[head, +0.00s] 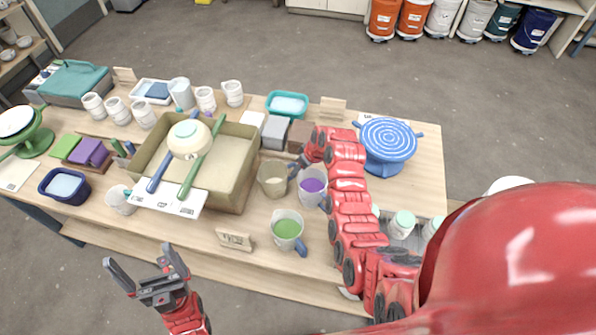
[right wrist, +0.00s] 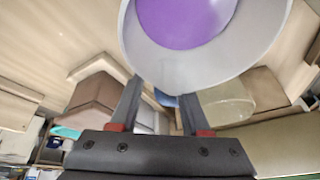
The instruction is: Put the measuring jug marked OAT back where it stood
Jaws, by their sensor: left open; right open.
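Several jugs stand on the table, and I cannot read OAT on any of them. A grey jug with purple contents (head: 312,187) stands right of the tan bin; its rim and purple inside fill the top of the right wrist view (right wrist: 186,22). My right gripper (head: 297,166) is open at that jug, with its fingers close to the rim and a blue part between them; no firm hold shows. A jug with green contents (head: 287,229) and a blue handle stands nearer the front edge. A beige jug (head: 272,179) stands beside the bin. My left gripper (head: 141,265) is open and empty before the table.
A small wooden sign (head: 235,240) stands near the front edge. A blue banding wheel (head: 387,142) stands at the back right. Grey and brown blocks (head: 301,134) stand behind the jugs.

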